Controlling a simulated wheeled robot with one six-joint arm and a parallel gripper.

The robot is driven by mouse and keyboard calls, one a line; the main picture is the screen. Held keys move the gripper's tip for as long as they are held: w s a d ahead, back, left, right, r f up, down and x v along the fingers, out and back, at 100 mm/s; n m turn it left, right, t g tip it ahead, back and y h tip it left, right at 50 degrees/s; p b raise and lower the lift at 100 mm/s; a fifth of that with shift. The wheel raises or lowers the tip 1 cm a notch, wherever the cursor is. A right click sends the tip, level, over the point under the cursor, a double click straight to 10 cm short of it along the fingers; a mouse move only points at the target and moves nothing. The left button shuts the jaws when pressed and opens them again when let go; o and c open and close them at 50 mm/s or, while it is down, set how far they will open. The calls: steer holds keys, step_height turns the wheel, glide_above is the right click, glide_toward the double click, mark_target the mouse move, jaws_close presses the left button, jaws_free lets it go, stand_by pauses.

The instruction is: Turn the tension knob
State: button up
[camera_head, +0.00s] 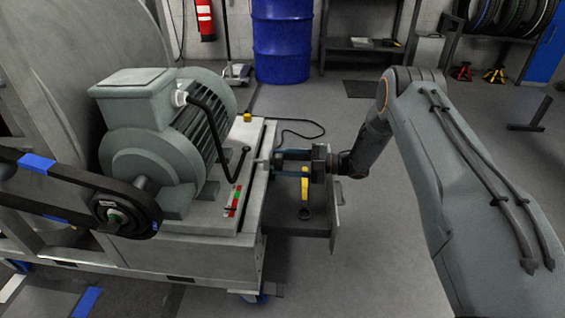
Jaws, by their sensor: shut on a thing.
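The grey electric motor (160,130) stands on a metal base plate (258,150), with a black belt (80,185) running left from its pulley (122,215). My gripper (280,163) reaches in from the right to the right edge of the plate. Its jaws are shut around a small part on the end of a short grey rod (263,161), where the tension knob appears to be. The jaws hide most of that part, so its shape and angle cannot be told.
A yellow-handled tool (305,188) is just below my gripper, over a side shelf (290,222) with an upright plate (336,215). A bent black cable (215,125) runs from the motor. A blue drum (283,40) stands behind. Floor to the right is mostly clear.

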steer(key=shift+m, duration=0.4)
steer(key=o, duration=1)
steer(key=shift+o, duration=0.2)
step_height(320, 180, up, 10)
steer(key=p, duration=0.3)
steer(key=shift+w+r, duration=0.1)
